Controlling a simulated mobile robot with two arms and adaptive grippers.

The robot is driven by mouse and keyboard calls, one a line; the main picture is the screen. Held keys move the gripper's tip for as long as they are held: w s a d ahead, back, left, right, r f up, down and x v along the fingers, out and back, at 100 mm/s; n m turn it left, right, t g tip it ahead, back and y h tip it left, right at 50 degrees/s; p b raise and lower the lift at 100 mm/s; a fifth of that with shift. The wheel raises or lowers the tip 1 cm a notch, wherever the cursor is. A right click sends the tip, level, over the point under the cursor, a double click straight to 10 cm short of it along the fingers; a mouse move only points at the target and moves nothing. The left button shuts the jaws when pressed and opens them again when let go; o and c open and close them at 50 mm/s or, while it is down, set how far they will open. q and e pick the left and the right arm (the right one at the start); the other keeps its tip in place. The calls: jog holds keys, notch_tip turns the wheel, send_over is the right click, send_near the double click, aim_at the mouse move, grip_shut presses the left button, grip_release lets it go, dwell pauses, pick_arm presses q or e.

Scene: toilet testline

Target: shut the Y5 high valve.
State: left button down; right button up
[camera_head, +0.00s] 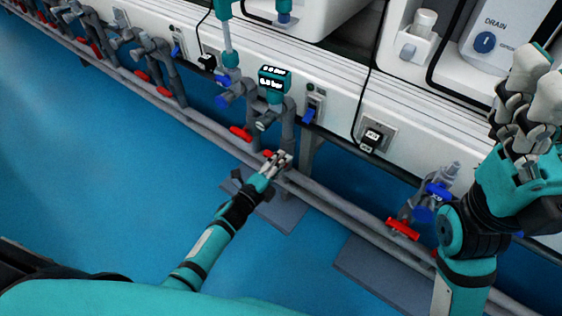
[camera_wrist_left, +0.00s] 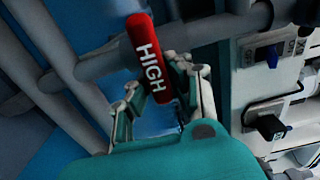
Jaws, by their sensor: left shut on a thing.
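The red valve handle marked HIGH (camera_wrist_left: 146,52) shows large in the left wrist view, tilted, with its lower end between my left fingers. My left gripper (camera_wrist_left: 160,95) is shut on it. In the head view my left gripper (camera_head: 277,162) is at the grey pipes below a teal gauge (camera_head: 274,80) with a lit display. Only a small red part of the handle (camera_head: 267,153) shows there beside the fingers. My right gripper (camera_head: 527,105) is raised at the right, away from the valves; its fingers overlap, so its opening is unclear. No Y5 label is readable.
Another red handle (camera_head: 240,133) is close by on the left, with a blue handle (camera_head: 222,80) above. A red handle (camera_head: 403,229) and a blue one (camera_head: 438,192) are at the right. Grey pipes (camera_head: 330,208) run along the white bench (camera_head: 340,90). The blue floor (camera_head: 90,180) is open at left.

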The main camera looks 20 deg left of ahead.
pick_arm(q)
jog(key=shift+s+f, duration=0.1)
jog(key=shift+f, duration=0.05)
jog(key=c, duration=1.2)
grip_release()
jog(key=v, duration=1.2)
